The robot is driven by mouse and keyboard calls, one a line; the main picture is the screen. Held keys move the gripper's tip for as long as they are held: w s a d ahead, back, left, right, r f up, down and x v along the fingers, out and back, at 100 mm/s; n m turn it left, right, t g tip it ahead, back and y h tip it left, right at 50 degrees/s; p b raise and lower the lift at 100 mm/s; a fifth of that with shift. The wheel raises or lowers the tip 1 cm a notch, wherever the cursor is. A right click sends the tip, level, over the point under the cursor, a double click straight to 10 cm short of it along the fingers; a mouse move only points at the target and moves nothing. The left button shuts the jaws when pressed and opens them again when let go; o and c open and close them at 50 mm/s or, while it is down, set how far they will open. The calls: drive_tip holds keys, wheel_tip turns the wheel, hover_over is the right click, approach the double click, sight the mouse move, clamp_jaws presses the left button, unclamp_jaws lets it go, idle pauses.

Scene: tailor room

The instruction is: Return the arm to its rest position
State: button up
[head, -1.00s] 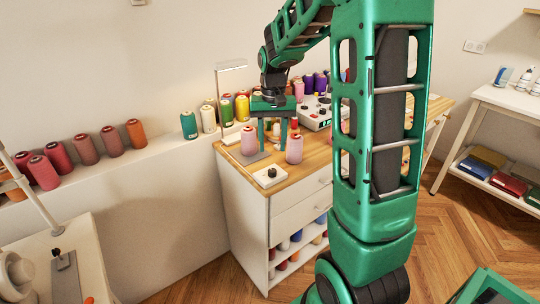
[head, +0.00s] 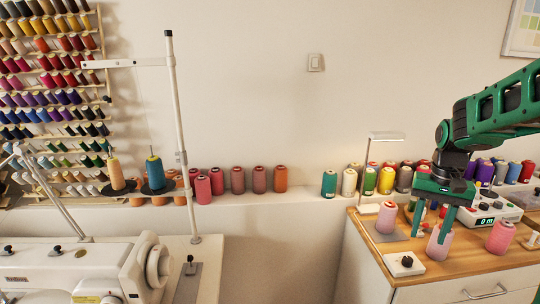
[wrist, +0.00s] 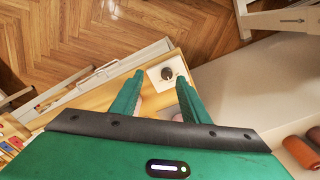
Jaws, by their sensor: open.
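My gripper (head: 430,236) hangs fingers-down over the wooden cabinet top at the right of the head view. Its two fingers are apart. A pink thread spool (head: 438,246) stands behind or between the fingertips; I cannot tell which. The arm reaches out from the right edge, bent at a dark joint above the gripper. In the wrist view, my gripper (wrist: 160,77) shows two spread green fingers with nothing clearly held between them. A white box with a black knob (wrist: 167,73) lies beyond the fingertips; it also shows in the head view (head: 405,264).
Pink spools stand left (head: 387,218) and right (head: 500,237) of the gripper. A control box (head: 490,208), a lamp (head: 385,136) and several spools are behind it. A sewing machine (head: 90,268) stands lower left, near a thread rack (head: 55,100). Air above the cabinet's left side is clear.

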drive_tip(key=s+a, duration=0.3)
drive_tip(key=s, duration=2.1)
drive_tip(key=shift+s+f, duration=0.25)
drive_tip(key=shift+f, duration=0.15)
drive_tip(key=shift+w+f, duration=0.25)
drive_tip(key=shift+w, duration=0.35)
idle(1.2)
